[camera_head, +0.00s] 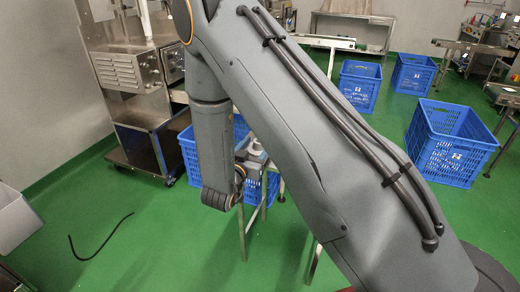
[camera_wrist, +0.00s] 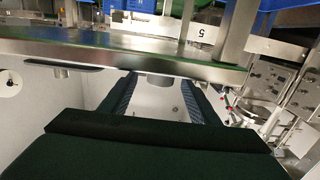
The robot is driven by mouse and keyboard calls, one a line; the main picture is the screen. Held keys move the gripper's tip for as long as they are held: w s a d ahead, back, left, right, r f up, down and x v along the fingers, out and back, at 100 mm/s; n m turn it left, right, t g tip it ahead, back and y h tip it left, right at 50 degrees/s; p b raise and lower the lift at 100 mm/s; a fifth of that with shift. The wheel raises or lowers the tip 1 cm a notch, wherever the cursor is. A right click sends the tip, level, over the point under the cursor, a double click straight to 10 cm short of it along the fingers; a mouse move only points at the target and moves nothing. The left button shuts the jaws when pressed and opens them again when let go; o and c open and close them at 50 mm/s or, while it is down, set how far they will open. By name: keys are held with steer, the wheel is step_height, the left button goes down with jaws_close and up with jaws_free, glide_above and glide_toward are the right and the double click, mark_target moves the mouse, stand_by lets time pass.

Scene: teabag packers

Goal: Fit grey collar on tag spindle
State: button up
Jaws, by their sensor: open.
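My gripper (camera_wrist: 158,90) is open in the wrist view, its two dark fingers spread and pointing away toward a steel edge. A short grey cylindrical piece (camera_wrist: 160,80) shows between the fingertips, just below that edge. I cannot tell whether it is the collar or part of the machine, nor whether the fingers touch it. A smaller grey stub (camera_wrist: 62,72) hangs under a dark bar at the left. I cannot identify the tag spindle for certain. In the head view my arm hides most of the work area, and the fingers cannot be made out.
Metal machine parts (camera_wrist: 275,85) stand close at the right. In the head view are a steel machine (camera_head: 128,72), blue crates (camera_head: 452,140) and a black cable (camera_head: 100,243) on open green floor.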

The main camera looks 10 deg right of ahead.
steer(key=x, duration=0.6)
steer(key=shift+w+d+r, duration=0.2)
steer(key=shift+w, duration=0.1)
steer(key=c, duration=1.2)
